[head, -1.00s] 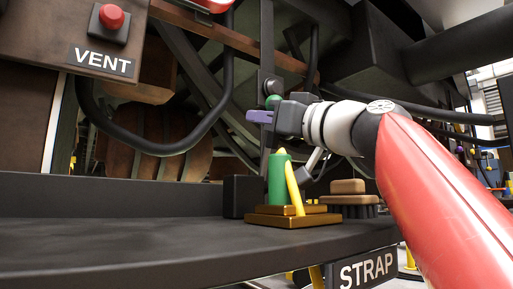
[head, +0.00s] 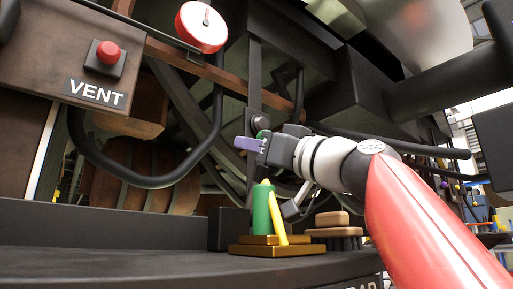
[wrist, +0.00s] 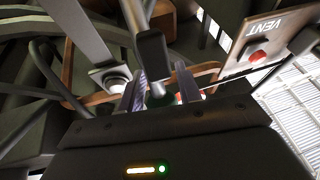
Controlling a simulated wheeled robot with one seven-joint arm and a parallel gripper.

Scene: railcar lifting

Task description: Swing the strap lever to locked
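A dark bar with a green knob (head: 262,134) is beside my gripper in the head view, partly hidden behind it; I cannot tell for sure that it is the strap lever. My gripper (head: 249,144) has purple fingers pointing left. In the wrist view my gripper (wrist: 160,92) has its fingers apart, with the green knob (wrist: 161,100) between them and a dark block-ended bar (wrist: 152,55) in front. Gaps seem to remain beside the knob, and contact is not clear. The strap sign (head: 358,284) is mostly cut off at the bottom edge.
A green cylinder with a yellow bar (head: 261,209) stands on a brown base below my gripper. A brush (head: 333,224) is to its right. The VENT box with a red button (head: 109,53) and a round gauge (head: 202,26) are upper left. The dark shelf (head: 120,252) is clear at left.

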